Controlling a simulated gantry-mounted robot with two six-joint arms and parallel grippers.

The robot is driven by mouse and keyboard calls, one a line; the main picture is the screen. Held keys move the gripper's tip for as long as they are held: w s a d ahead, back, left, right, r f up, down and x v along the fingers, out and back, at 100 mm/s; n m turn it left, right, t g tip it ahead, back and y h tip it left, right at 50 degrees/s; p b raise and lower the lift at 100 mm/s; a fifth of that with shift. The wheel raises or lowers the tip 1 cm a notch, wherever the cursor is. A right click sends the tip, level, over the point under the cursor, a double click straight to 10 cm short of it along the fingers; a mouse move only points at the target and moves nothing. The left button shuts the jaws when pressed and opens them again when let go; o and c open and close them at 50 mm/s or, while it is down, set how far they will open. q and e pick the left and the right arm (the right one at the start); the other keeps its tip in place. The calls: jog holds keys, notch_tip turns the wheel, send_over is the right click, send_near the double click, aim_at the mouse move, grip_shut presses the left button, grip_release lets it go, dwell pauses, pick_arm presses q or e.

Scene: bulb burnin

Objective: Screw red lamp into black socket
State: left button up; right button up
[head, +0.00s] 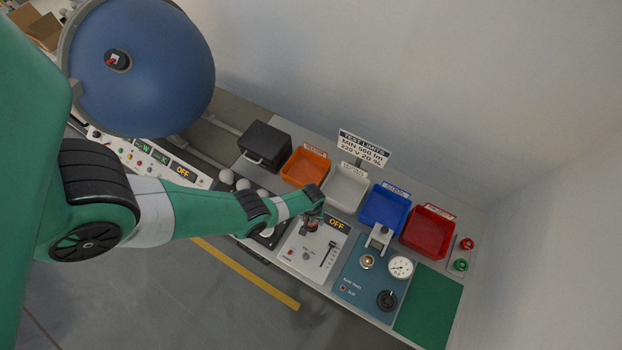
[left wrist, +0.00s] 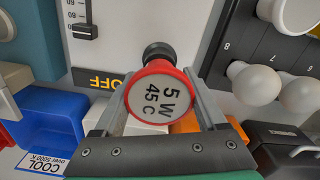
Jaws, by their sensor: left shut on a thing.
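The red lamp (left wrist: 160,95) has a red rim and a pale face printed "5 W 45 C". It sits between the two fingers of my left gripper (left wrist: 160,92), which is shut on it. The black socket (left wrist: 158,52) shows just past the lamp on a white panel, partly hidden by it. I cannot tell whether lamp and socket touch. In the head view my left gripper (head: 312,208) is low over the white panel (head: 306,252), with a little of the red lamp (head: 311,227) below it. My right gripper is not in view.
Orange (head: 305,167), white (head: 346,188), blue (head: 384,207) and red (head: 428,230) bins line the bench's back. A blue panel (head: 352,270) with a gauge (head: 400,267) stands right of the white panel. White bulbs (left wrist: 255,85) sit close by. The green mat (head: 428,306) is clear.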

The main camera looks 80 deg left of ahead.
pick_arm(q)
jog(key=m, duration=0.6)
jog(key=shift+w+d+m, duration=0.1)
jog(key=shift+d+m, duration=0.1)
jog(key=shift+m, duration=0.1)
jog(key=m, duration=0.5)
jog(key=shift+w+d+m, duration=0.1)
jog(key=shift+m, duration=0.3)
jog(key=o, duration=1.3)
jog(key=shift+c, duration=0.2)
